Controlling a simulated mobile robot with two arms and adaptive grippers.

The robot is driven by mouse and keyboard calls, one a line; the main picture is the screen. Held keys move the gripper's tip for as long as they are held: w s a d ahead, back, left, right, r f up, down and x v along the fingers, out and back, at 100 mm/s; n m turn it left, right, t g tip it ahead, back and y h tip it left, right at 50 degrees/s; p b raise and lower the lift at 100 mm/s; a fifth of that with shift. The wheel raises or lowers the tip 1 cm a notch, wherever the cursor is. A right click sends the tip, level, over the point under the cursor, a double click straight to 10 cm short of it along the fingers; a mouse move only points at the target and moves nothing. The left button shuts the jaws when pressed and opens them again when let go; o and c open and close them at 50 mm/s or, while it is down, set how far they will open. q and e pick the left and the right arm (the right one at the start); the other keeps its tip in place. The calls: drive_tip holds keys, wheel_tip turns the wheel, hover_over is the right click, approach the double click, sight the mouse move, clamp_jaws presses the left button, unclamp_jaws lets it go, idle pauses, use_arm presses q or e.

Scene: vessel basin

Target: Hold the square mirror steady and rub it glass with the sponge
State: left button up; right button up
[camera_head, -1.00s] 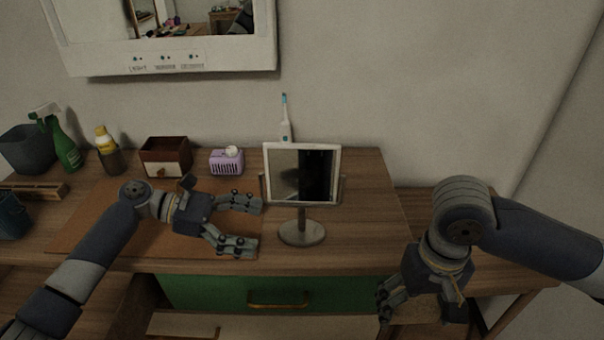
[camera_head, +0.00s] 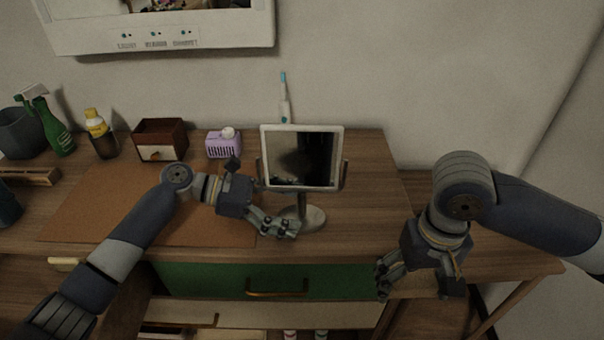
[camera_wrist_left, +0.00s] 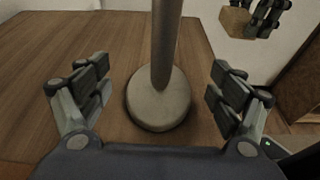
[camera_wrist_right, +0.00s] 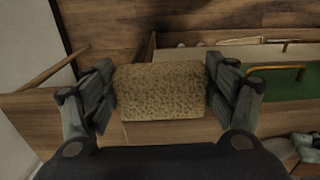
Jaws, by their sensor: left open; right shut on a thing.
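The square mirror (camera_head: 302,158) stands upright in a white frame on a metal stand with a round base (camera_head: 312,218). My left gripper (camera_head: 284,222) is open at the stand, just above the base. In the left wrist view, the stand's post (camera_wrist_left: 165,45) and round base (camera_wrist_left: 158,100) lie between the two spread fingers (camera_wrist_left: 158,92), with gaps on both sides. My right gripper (camera_wrist_right: 160,90) is shut on the tan, porous sponge (camera_wrist_right: 158,90), held in front of the table's right part. The sponge is mostly hidden by the gripper in the head view.
A purple box (camera_head: 223,145), a brown wooden box (camera_head: 160,140), a yellow bottle (camera_head: 97,124) and a green spray bottle (camera_head: 50,120) stand at the back left. A toothbrush (camera_head: 284,103) stands behind the mirror. A drawer below is open. The tabletop right of the mirror is clear.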

use_arm(q)
drive_tip(key=shift+s+d+f, duration=0.1)
drive_tip(key=shift+d, duration=0.45)
use_arm(e)
drive_tip(key=shift+s+r, duration=0.1)
drive_tip(key=shift+r, duration=0.25)
use_arm(q)
drive_tip(key=shift+d+f, duration=0.1)
drive_tip(key=shift+f, duration=0.1)
drive_tip(key=c, duration=0.9)
